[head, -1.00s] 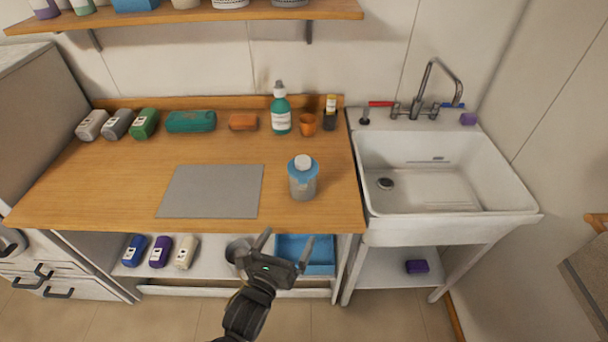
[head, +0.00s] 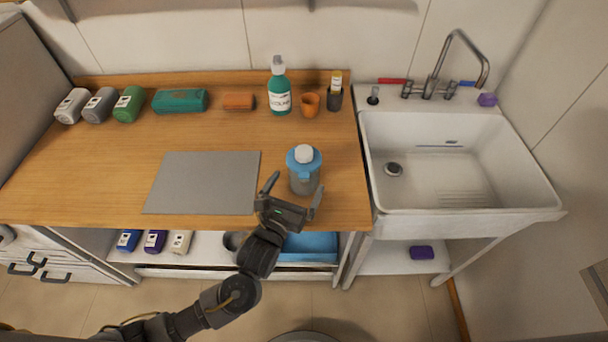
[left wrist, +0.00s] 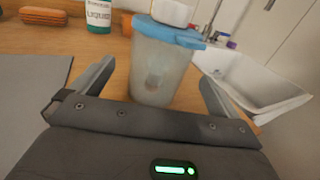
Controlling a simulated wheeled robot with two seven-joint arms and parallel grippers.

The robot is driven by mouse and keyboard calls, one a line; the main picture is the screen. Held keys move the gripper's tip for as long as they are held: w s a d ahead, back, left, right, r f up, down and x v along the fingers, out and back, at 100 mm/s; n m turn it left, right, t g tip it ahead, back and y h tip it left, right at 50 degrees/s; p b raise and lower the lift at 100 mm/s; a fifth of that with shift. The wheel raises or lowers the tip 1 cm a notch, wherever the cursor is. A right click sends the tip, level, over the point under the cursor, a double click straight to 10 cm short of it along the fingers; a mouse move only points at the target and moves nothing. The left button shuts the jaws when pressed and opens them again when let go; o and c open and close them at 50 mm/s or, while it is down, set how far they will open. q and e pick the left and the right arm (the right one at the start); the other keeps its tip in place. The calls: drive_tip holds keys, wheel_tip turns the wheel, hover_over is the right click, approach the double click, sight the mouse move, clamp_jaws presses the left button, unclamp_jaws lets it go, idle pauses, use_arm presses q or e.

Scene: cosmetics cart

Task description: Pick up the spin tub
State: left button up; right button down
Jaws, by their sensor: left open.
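The spin tub (head: 304,172) is a clear grey tub with a blue rim and a white knob on top. It stands upright on the wooden counter near its front right edge. My left gripper (head: 292,191) is open at the tub's near side, one finger toward each side of it. In the left wrist view the tub (left wrist: 160,70) stands between and beyond the open fingers (left wrist: 155,80). I cannot tell whether a finger touches it. My right gripper is not in view.
A grey mat (head: 203,183) lies left of the tub. A green bottle (head: 279,90), an orange cup (head: 309,104) and a dark holder (head: 334,98) stand behind. The white sink (head: 460,160) is at right. A blue tray (head: 308,247) sits on the shelf below.

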use_arm(q)
drive_tip(key=shift+w+d, duration=0.15)
drive_tip(key=shift+w, duration=0.15)
drive_tip(key=shift+w+r, duration=0.1)
drive_tip(key=p+x, duration=0.1)
drive_tip(key=x, duration=0.4)
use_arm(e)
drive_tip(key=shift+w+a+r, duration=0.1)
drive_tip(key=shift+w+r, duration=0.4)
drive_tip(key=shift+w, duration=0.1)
use_arm(q)
drive_tip(key=shift+c, duration=0.4)
drive_tip(key=c, duration=1.1)
drive_tip(key=shift+r, duration=0.15)
